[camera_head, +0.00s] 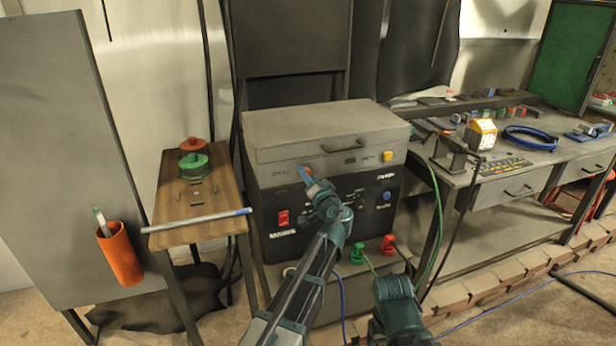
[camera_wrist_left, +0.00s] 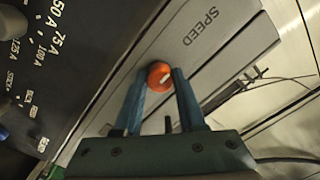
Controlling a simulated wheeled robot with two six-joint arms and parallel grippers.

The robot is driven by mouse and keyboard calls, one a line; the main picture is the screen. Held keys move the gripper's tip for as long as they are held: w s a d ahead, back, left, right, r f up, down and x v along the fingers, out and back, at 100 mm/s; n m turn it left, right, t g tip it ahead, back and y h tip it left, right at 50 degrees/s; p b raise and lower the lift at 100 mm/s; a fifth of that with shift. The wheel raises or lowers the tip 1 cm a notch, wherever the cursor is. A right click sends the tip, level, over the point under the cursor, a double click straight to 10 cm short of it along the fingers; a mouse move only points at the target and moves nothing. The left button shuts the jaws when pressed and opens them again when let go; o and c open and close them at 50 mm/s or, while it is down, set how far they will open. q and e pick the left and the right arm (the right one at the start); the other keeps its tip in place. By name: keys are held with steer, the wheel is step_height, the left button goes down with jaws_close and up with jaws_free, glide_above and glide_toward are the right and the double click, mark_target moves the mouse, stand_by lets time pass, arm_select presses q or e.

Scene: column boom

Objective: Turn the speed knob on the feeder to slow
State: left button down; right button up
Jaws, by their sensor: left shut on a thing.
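The feeder (camera_head: 330,130) is a grey and black box on a low stand. Its orange speed knob (camera_wrist_left: 159,75) with a short white pointer mark sits on the light upper strip, next to the word SPEED. My left gripper (camera_wrist_left: 160,83) has its two blue fingers on either side of the knob, shut on it. In the head view the left gripper (camera_head: 307,174) reaches the upper front of the feeder and mostly covers the knob. I cannot read any slow mark. Of my right arm only a teal part shows at the bottom; its fingers do not show.
A red switch (camera_head: 283,218) and a blue button (camera_head: 387,196) are on the feeder's black panel. Green (camera_head: 357,254) and red (camera_head: 389,245) plugs are below it. A small wooden table (camera_head: 200,222) stands left, a workbench (camera_head: 500,193) right.

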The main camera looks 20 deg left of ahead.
arm_select(q)
steer(key=c, duration=0.5)
jaws_free()
steer(key=v, duration=1.4)
steer(key=shift+w, duration=0.1)
